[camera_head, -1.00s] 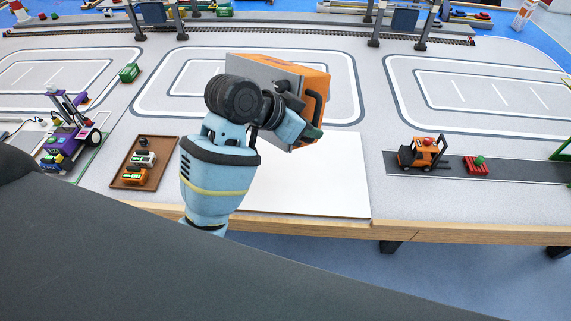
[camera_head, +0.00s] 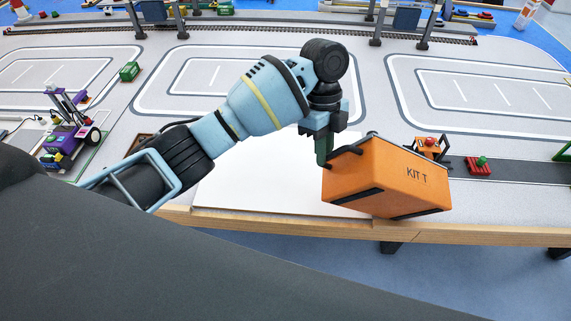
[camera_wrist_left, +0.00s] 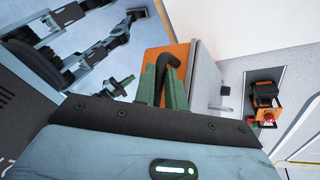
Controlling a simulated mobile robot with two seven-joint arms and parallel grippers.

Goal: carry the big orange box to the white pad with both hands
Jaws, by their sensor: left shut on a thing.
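The big orange box (camera_head: 388,182), marked "KIT T", is in the middle right of the head view, tilted, by the table's front edge. It covers the right part of the white pad (camera_head: 250,187). My left gripper (camera_head: 325,150) is shut on the black handle at the box's left end. In the left wrist view its green fingers (camera_wrist_left: 163,86) close around the handle, in front of the box's orange and grey faces (camera_wrist_left: 205,80). My right gripper (camera_wrist_left: 124,82) seems to show small in the left wrist view; its jaws are unclear. The head view does not show it.
A toy forklift (camera_head: 430,148), partly behind the box, and a red pallet (camera_head: 478,166) are to the right. A brown tray (camera_head: 142,142) is mostly hidden by my left arm. The wooden table edge (camera_head: 480,234) runs along the front.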

